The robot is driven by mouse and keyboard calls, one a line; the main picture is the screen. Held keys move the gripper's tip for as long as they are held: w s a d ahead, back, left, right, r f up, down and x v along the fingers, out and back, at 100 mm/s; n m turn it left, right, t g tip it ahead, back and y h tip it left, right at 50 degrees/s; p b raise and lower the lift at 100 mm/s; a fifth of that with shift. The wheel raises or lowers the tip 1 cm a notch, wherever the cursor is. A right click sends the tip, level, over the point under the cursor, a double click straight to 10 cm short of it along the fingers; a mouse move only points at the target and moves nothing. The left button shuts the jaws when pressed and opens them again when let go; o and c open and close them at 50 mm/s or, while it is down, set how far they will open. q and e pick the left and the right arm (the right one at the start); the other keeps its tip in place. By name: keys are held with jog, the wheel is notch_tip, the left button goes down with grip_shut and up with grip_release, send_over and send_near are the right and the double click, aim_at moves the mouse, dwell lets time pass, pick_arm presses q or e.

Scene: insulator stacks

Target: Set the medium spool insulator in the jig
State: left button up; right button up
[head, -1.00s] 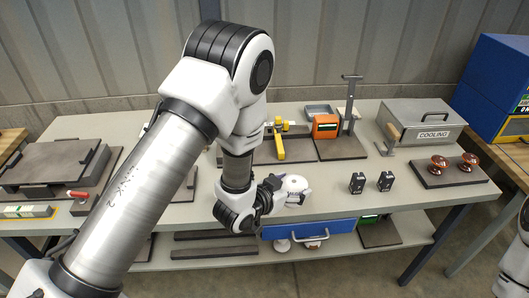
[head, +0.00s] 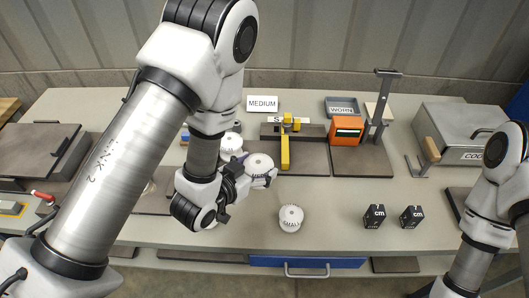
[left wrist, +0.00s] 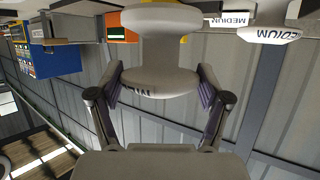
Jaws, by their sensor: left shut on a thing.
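My left gripper (head: 262,178) is shut on a white spool insulator (head: 259,164), holding it in front of the jig. In the left wrist view the held insulator (left wrist: 160,78) shows as two wide discs with a narrower waist, between both fingers; part of its dark lettering shows. The jig (head: 286,150), a dark base with a yellow clamp, stands just behind and right of the held insulator. A second white insulator (head: 231,144) stands behind the gripper, partly hidden. A third, ribbed on top (head: 291,217), stands on the front of the table. My right gripper is out of view.
A MEDIUM card (head: 262,103) stands at the back. An orange device (head: 346,131) and a grey post (head: 381,105) stand right of the jig. Two black blocks (head: 374,217) (head: 411,216) sit at the front right. Bare table lies between the ribbed insulator and the blocks.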

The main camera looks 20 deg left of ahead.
pick_arm(q)
jog(key=shift+w+a+f+b, duration=0.1)
jog(key=shift+w+f+b, duration=0.3)
jog(key=shift+w, duration=0.15)
jog(key=shift+w+f+b, duration=0.25)
jog(key=shift+w+b, duration=0.15)
jog(key=shift+w, duration=0.15)
jog(key=w+f+p, duration=0.1)
jog(key=w+p, duration=0.1)
jog(key=w, duration=0.1)
jog(key=w+a+f+p, duration=0.1)
jog(key=w+p, duration=0.1)
jog(key=w, duration=0.2)
jog(key=w+f+p, duration=0.1)
jog(key=w+p, duration=0.1)
jog(key=w, duration=0.1)
jog(key=shift+w+a+f, duration=0.15)
jog(key=shift+w+a, duration=0.05)
jog(key=shift+w, duration=0.05)
jog(key=shift+f, duration=0.3)
jog(key=o, duration=1.5)
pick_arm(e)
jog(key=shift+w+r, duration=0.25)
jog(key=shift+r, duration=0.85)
